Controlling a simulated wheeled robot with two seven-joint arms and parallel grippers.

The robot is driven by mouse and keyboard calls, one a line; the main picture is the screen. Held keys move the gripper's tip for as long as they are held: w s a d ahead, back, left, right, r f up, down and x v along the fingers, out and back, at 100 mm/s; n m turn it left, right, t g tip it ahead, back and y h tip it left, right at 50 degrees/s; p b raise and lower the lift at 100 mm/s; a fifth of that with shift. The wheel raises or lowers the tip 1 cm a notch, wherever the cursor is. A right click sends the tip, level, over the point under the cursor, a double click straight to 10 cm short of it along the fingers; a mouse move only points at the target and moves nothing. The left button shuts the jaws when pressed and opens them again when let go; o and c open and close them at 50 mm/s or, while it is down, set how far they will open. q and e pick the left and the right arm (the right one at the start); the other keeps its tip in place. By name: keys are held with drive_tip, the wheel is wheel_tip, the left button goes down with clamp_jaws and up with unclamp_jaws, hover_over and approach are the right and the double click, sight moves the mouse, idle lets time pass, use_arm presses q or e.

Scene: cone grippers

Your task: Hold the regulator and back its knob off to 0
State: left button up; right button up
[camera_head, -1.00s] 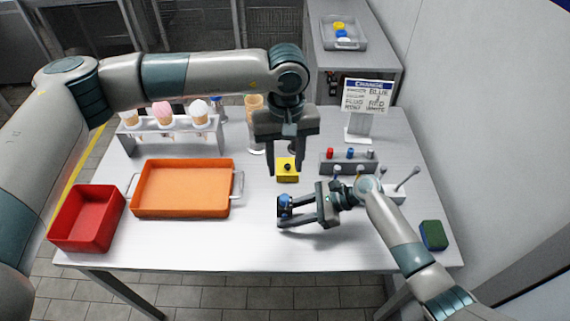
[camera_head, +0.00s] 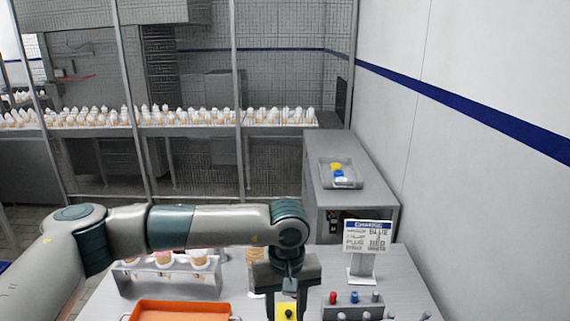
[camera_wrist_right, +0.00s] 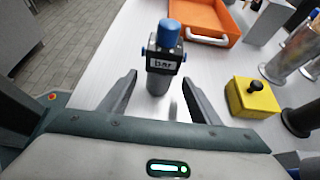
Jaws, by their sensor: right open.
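The regulator (camera_wrist_right: 164,62) stands upright in the right wrist view, with a blue knob (camera_wrist_right: 169,32) on top, a black body marked "bar" and a grey lower part. My right gripper (camera_wrist_right: 158,72) is open, its two fingers on either side of the regulator and apart from it. The regulator and my right gripper are out of the head view. My left gripper (camera_head: 287,303) is open at the bottom of the head view, fingers pointing down. A yellow block (camera_head: 289,313) shows between its fingers there; I cannot tell the distance.
The yellow block with a black knob also shows in the right wrist view (camera_wrist_right: 253,97), right of the regulator. An orange tray (camera_wrist_right: 207,22) lies beyond. A cone rack (camera_head: 168,281), a sign (camera_head: 367,240) and a socket block (camera_head: 350,311) stand on the table.

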drive_tip(key=v, duration=0.8)
drive_tip(key=shift+d+r, duration=0.15)
drive_tip(key=shift+d, duration=0.15)
